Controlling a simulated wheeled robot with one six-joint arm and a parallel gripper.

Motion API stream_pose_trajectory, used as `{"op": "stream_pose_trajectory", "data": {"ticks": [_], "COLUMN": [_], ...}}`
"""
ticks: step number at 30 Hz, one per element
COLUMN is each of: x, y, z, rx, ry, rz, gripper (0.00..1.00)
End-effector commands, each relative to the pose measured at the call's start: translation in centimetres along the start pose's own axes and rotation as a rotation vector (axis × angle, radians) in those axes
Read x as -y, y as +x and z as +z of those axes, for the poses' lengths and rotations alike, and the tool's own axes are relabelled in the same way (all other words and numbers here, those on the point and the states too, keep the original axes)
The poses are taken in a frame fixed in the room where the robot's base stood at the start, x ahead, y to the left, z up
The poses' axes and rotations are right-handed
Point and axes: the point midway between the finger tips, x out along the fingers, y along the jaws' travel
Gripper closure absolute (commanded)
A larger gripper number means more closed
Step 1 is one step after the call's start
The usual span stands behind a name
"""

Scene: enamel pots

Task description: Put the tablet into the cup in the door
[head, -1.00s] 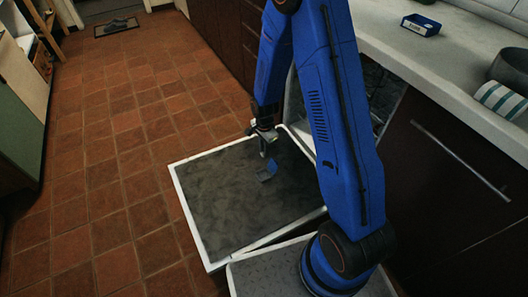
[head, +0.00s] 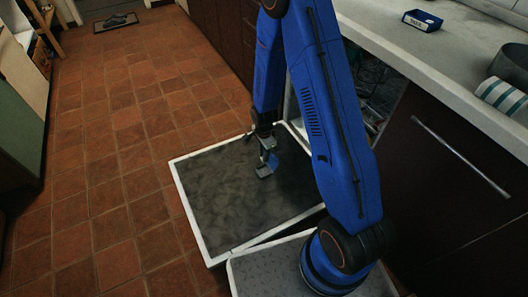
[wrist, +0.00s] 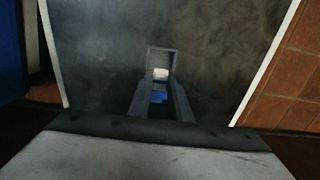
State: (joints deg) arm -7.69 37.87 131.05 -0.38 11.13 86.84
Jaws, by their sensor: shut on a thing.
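The open door (head: 225,195), a dark panel with a pale rim, lies low in front of the cabinet. The cup (head: 265,171), small and grey, sits on it; it also shows in the wrist view as a grey frame (wrist: 160,52). My gripper (head: 265,150) points down at the cup and is shut on the tablet. The tablet (wrist: 158,97) shows blue between the fingers in the wrist view, with a white patch just beyond it. I cannot tell whether the tablet is inside the cup or just above it.
A small labelled blue box (head: 422,21) stands on the worktop (head: 425,65), with a striped cloth (head: 502,95) at the right. A grey speckled panel (head: 255,272) lies under my arm. The tiled floor (head: 105,190) left of the door is clear.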

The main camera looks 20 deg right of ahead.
Motion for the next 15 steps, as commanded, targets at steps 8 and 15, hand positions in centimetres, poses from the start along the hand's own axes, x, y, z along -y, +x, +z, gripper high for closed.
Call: {"op": "stream_pose_trajectory", "data": {"ticks": [8, 15], "x": [0.0, 0.0], "y": [2.3, 4.2], "z": [0.0, 0.0], "rx": [0.0, 0.0], "ry": [0.0, 0.0], "rz": [0.001, 0.0], "gripper": [1.0, 1.0]}}
